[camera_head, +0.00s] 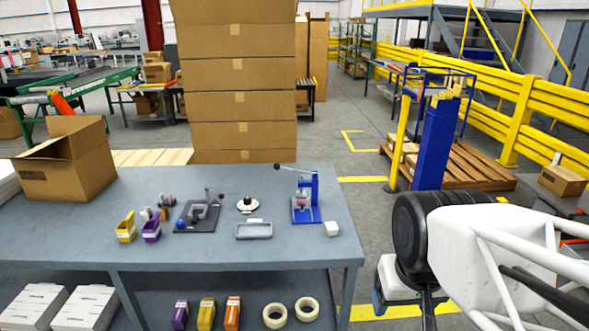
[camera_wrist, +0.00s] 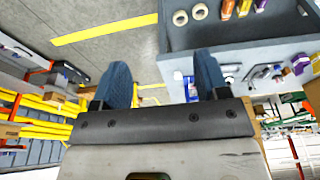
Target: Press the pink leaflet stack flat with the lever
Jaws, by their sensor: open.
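A blue lever press (camera_head: 314,190) stands upright at the right end of the grey workbench. Its lever (camera_head: 285,167) sticks out to the left at the top, close to level. A small pinkish patch (camera_head: 302,202) shows inside the press above its blue base; it seems to be the pink leaflet stack, too small to make out clearly. My gripper (camera_head: 404,302) is off the bench's right end, right of and apart from the press. In the wrist view my gripper (camera_wrist: 163,78) shows two blue fingers spread wide with nothing held between them.
The workbench (camera_head: 190,256) also holds a grey tray (camera_head: 254,231), a white block (camera_head: 332,229), a dark fixture (camera_head: 197,218), a round white-based item (camera_head: 247,206), and yellow (camera_head: 126,229) and purple (camera_head: 151,230) bins. A cardboard box (camera_head: 65,170) stands at the left.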

